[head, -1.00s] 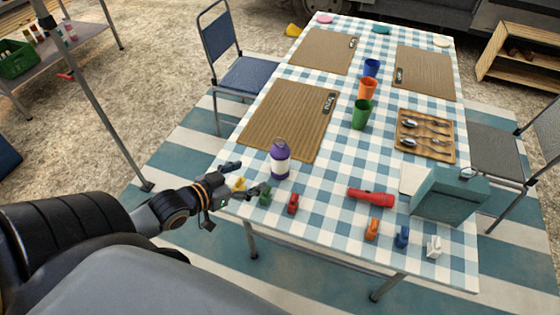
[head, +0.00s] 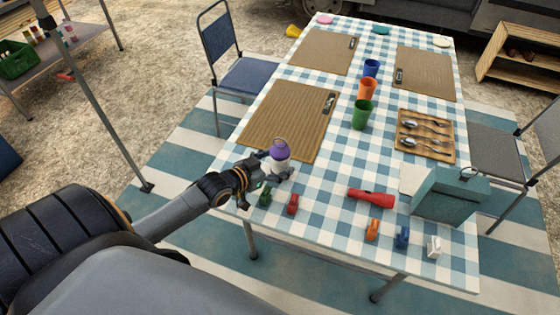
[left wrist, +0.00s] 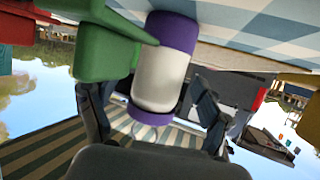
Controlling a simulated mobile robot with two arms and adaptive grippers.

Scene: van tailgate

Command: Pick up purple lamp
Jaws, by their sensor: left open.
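The purple lamp (head: 279,157), a white cylinder with a purple top, purple base and wire handle, stands upright on the checked tablecloth near the table's left edge. My left gripper (head: 276,168) is at the lamp, its fingers open. In the left wrist view the lamp (left wrist: 162,72) appears upside down between the two spread fingers of the left gripper (left wrist: 155,112). I cannot tell whether either finger touches it. The arm hides part of the lamp's surroundings. My right gripper is not in view.
A green clip (head: 264,197) and a red clip (head: 293,204) stand close in front of the lamp. A red flashlight (head: 370,197) and a teal box (head: 449,196) are farther right. A brown placemat (head: 288,120) lies behind the lamp.

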